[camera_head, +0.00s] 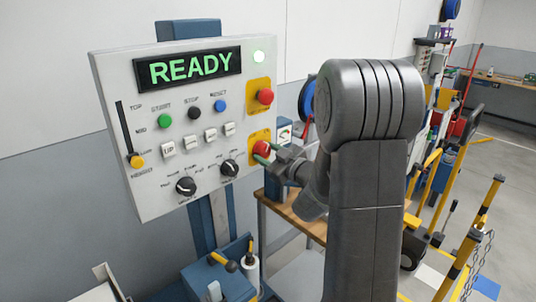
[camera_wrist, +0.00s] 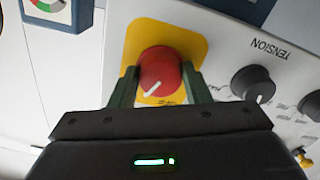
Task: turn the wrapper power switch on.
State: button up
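The power switch appears to be the lower red rotary knob (camera_head: 261,147) on a yellow plate at the panel's lower right. In the wrist view this red knob (camera_wrist: 160,70) has a white pointer line slanting to the lower left of the picture. My gripper (camera_head: 268,152) reaches it from the right. In the wrist view the green fingers of my gripper (camera_wrist: 160,75) stand on either side of the knob and appear to touch it.
Above is another red button (camera_head: 265,96) on yellow. A black TENSION knob (camera_wrist: 253,82) sits beside the switch. Start, stop and reset buttons, several white switches and a yellow-tipped slider (camera_head: 136,161) fill the panel. A wooden-topped bench (camera_head: 300,221) stands below right.

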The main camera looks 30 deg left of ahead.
jog(key=shift+c, duration=0.9)
jog(key=shift+m, duration=2.2)
jog(key=o, duration=1)
jog(key=b+v, duration=0.2)
jog(key=v, duration=1.1)
jog(key=shift+s+d+b, duration=0.15)
jog(key=shift+d+b, duration=0.2)
jog(key=shift+a, duration=0.15)
